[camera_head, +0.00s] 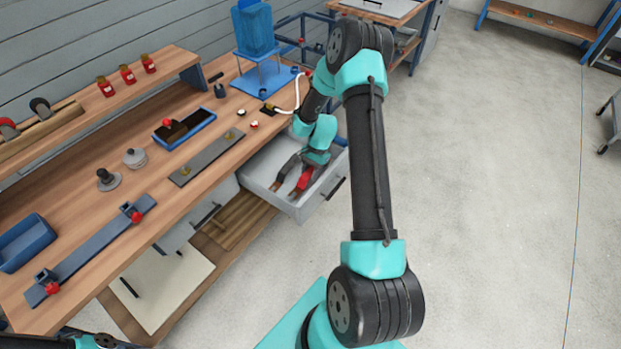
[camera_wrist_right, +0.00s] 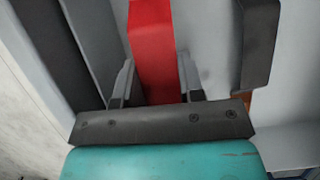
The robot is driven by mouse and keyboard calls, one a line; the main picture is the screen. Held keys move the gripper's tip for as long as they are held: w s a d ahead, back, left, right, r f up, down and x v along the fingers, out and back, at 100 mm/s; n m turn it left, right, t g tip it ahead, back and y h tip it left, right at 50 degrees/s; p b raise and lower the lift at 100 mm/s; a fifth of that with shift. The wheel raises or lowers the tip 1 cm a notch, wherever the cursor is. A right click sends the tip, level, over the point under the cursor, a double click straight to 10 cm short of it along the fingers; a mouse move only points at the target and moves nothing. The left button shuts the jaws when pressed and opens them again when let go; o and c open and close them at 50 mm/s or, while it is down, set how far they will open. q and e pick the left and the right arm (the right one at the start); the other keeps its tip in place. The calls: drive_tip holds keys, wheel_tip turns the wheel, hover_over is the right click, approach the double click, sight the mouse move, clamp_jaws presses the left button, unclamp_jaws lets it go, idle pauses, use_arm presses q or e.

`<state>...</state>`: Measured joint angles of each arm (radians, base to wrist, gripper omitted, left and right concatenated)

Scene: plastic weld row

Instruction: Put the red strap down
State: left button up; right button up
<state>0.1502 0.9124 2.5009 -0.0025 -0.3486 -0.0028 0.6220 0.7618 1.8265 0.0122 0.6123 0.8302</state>
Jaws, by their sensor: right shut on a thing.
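The red strap (camera_head: 304,180) is inside the open grey drawer (camera_head: 318,195), and also shows as a flat red band in the right wrist view (camera_wrist_right: 152,45). My right gripper (camera_head: 287,189) reaches down into the drawer and is shut on the strap; in the right wrist view the two fingers of this gripper (camera_wrist_right: 156,82) stand on either side of it. Whether the strap touches the drawer floor I cannot tell. My left gripper is out of view.
The wooden bench (camera_head: 228,112) lies left of the drawer. It carries a blue tray with dark contents (camera_head: 185,128), a grey bar (camera_head: 207,158), a blue rail with red knobs (camera_head: 95,245) and a blue bin (camera_head: 25,243). A white hose (camera_head: 296,95) runs near my right arm. Open floor lies right.

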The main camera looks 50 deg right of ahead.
sight(311, 184)
drive_tip(key=shift+f, duration=1.85)
drive_tip(key=shift+f, duration=0.3)
drive_tip(key=o, duration=0.9)
drive_tip(key=shift+s+a+f, duration=0.1)
drive_tip(key=shift+o, duration=0.2)
drive_tip(key=v, duration=1.2)
drive_tip(key=shift+r, duration=0.45)
